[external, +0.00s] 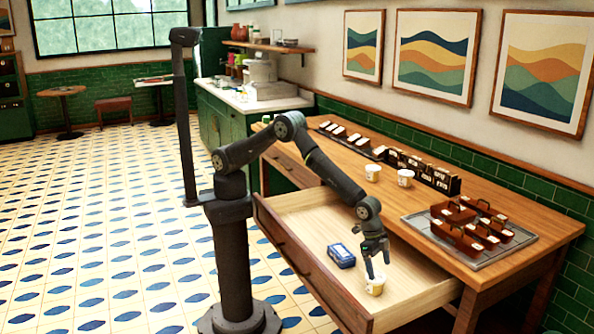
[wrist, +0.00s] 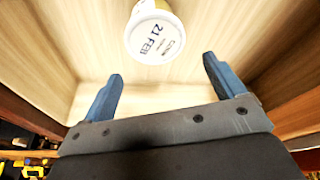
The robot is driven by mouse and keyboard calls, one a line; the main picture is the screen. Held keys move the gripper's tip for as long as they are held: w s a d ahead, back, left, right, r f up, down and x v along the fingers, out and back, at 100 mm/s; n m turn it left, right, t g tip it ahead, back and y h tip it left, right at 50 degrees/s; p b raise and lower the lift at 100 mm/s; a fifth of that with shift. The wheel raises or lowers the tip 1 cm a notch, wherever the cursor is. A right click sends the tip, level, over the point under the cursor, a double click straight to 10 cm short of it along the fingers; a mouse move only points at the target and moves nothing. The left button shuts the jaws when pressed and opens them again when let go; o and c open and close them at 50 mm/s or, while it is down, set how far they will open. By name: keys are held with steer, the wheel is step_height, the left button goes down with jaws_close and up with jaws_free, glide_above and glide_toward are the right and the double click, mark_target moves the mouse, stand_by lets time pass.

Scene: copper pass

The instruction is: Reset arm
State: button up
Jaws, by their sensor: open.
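My gripper (external: 375,256) is open and points down into the pulled-out drawer (external: 310,214). A white cup (external: 375,285) stands in the drawer close below and beside the fingertips. In the wrist view, my two blue fingers (wrist: 165,78) are spread apart with nothing between them. The cup (wrist: 155,34) shows there beyond the fingertips, with "21 FEB" on its label and its top edge cut off by the frame. I cannot tell from the pictures whether a finger touches the cup. A blue box (external: 341,255) lies in the drawer to the left of my gripper.
Two white cups (external: 372,172) (external: 405,177) stand on the wooden counter (external: 345,160) above the drawer. A grey tray (external: 425,233) with several brown carriers is at the right. Dark racks (external: 420,170) line the wall. The drawer floor's far left part is clear.

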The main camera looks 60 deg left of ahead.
mark_target(378, 275)
steer(key=r, duration=0.2)
steer(key=w+r, duration=0.1)
steer(key=shift+a+r, duration=0.1)
steer(key=shift+a, duration=0.25)
steer(key=w+a+r+n+t, duration=0.1)
steer(key=w+a+r+n, duration=0.4)
steer(key=w+a+r, duration=1.45)
steer(key=shift+y, duration=0.4)
steer(key=w+a+f, duration=0.1)
steer(key=w+f, duration=0.1)
steer(key=w+a+f, duration=0.2)
steer(key=w+f, duration=0.1)
steer(key=w+a+f, duration=0.2)
steer(key=w+f, duration=0.1)
steer(key=shift+a+f, duration=0.15)
steer(key=shift+w+a+f, duration=0.15)
steer(key=shift+w+f, duration=0.2)
steer(key=shift+f, duration=0.1)
